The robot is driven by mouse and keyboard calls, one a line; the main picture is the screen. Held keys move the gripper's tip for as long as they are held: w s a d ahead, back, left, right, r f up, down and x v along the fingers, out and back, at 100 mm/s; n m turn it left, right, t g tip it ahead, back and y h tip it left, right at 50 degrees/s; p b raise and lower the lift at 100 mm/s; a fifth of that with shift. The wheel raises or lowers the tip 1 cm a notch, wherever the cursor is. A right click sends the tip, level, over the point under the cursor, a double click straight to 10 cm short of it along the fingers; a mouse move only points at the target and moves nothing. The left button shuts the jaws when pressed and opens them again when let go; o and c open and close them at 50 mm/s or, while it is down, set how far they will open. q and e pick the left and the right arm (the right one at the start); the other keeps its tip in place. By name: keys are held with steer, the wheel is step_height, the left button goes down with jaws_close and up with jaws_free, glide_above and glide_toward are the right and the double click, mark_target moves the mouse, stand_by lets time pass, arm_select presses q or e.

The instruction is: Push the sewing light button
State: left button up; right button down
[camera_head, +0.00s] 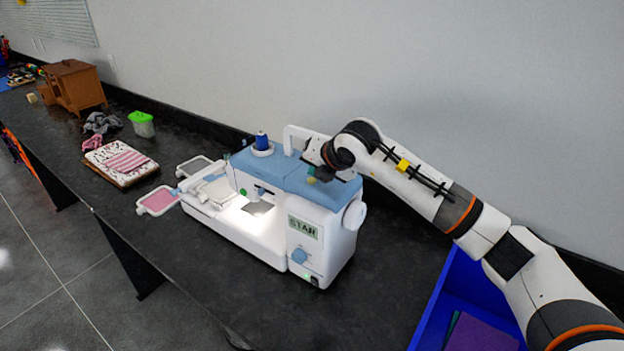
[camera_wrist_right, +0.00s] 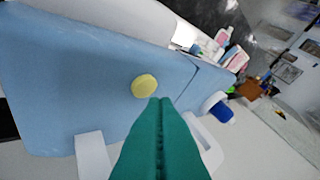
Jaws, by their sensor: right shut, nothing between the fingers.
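The white and blue sewing machine (camera_head: 300,190) stands on the dark counter, and its work area under the needle is brightly lit. A round yellow button (camera_wrist_right: 144,86) sits on its blue top in the right wrist view. My right gripper (camera_head: 312,172) is over the machine's top, pointing down. In the right wrist view its green fingers (camera_wrist_right: 160,102) are shut and empty, with their tips just beside the yellow button, to its lower right. I cannot tell whether they touch the machine. In the head view the arm and fingers mostly hide the button. My left gripper is not in view.
The machine's carry handle (camera_head: 300,134) and blue thread spool (camera_head: 262,141) stand close to my right gripper. Embroidery frames (camera_head: 158,201), folded cloth (camera_head: 127,161) and a green-lidded container (camera_head: 142,124) lie to the left. A blue bin (camera_head: 436,310) is at lower right. The wall is behind.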

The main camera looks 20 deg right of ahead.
steer(key=shift+r, duration=0.15)
step_height(320, 180, up, 6)
steer(key=shift+f+p, duration=0.15)
steer(key=shift+p, duration=0.7)
